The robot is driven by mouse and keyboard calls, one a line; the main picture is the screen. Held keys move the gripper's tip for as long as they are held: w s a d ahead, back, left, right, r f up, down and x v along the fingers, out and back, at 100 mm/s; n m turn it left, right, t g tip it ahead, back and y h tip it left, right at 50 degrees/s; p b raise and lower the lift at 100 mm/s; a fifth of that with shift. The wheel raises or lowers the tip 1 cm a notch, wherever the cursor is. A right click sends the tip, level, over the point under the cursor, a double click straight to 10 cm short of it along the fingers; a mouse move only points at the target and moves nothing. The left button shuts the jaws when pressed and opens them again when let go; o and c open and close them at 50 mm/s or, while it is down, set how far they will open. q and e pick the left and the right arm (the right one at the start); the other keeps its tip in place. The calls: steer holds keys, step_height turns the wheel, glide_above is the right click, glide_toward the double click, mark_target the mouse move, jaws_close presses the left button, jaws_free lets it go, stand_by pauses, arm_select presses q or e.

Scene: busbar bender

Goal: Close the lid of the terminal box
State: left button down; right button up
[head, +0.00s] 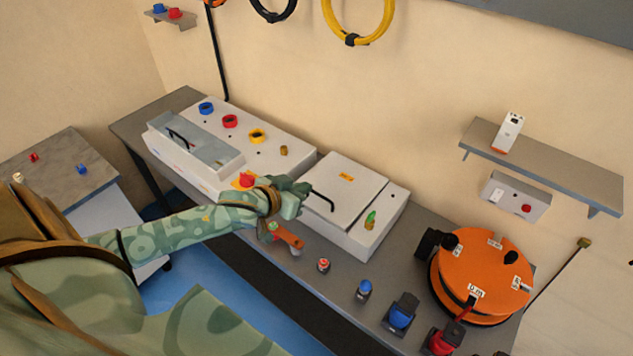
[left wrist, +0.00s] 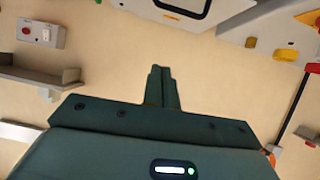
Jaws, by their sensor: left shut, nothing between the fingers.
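The terminal box (head: 375,232) is a pale box on the bench. Its lid (head: 335,186) has a yellow label and a black bar handle (head: 325,201) at its front left. The lid lies over the box top at a low angle; I cannot tell if it is fully down. My left gripper (head: 302,189) is shut and empty, close to the lid's left edge beside the handle; contact is unclear. In the left wrist view its shut fingers (left wrist: 160,85) point at the bare wall, with the handle (left wrist: 182,9) at the top. My right gripper is out of view.
A long pale machine (head: 285,140) with coloured knobs stands left of the box. An orange drum (head: 465,265) stands to the right. An orange-handled tool (head: 288,236) and several small red and blue items line the bench front. A shelf (head: 545,163) is on the wall.

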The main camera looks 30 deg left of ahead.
arm_select(q)
steer(key=shift+y, duration=0.4)
steer(key=x, duration=0.3)
steer(key=b+x, duration=0.1)
steer(key=x, duration=0.6)
steer(key=shift+s+a+f+b, duration=0.15)
steer(key=shift+a+f+b, duration=0.15)
steer(key=shift+a+b, duration=0.1)
steer(key=f, duration=0.1)
steer(key=s+f, duration=0.1)
steer(key=shift+f, duration=0.35)
steer(key=shift+s+f, duration=0.2)
steer(key=shift+f, duration=0.3)
